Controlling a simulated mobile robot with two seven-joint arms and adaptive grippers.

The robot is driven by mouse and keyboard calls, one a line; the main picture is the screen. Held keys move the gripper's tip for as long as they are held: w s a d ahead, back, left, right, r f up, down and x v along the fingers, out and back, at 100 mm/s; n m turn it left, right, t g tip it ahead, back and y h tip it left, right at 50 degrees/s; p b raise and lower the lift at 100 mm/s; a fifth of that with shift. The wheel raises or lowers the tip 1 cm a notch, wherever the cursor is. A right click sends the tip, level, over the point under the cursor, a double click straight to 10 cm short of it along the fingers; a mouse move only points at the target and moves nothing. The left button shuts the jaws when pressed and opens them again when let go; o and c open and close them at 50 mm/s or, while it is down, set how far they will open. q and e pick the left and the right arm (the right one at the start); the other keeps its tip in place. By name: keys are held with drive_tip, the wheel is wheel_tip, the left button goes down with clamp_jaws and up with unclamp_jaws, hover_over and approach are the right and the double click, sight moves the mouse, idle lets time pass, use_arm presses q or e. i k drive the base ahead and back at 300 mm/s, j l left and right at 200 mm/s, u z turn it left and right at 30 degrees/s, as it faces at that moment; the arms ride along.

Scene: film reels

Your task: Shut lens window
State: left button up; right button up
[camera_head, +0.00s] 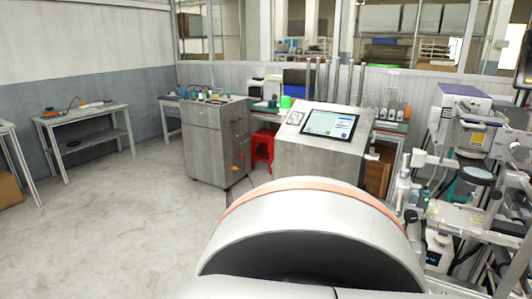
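I cannot make out a lens window for certain in the head view. Laboratory apparatus (468,140) with a white and purple housing stands at the right edge, and a dark round glass-like disc (476,174) is on it. I cannot tell whether this disc is a lens or part of a window. Neither of my grippers is in view. A large white curved form with an orange band fills the lower middle and hides what is behind it.
A metal console (312,158) with a lit screen (331,123) stands in the middle. A grey cabinet (211,140) with small items is left of it, and a red stool (262,148) stands between them. A table (84,115) is at the left. The left floor (120,225) is clear.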

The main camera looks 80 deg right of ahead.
sight(479, 180)
drive_tip(key=z, duration=3.95)
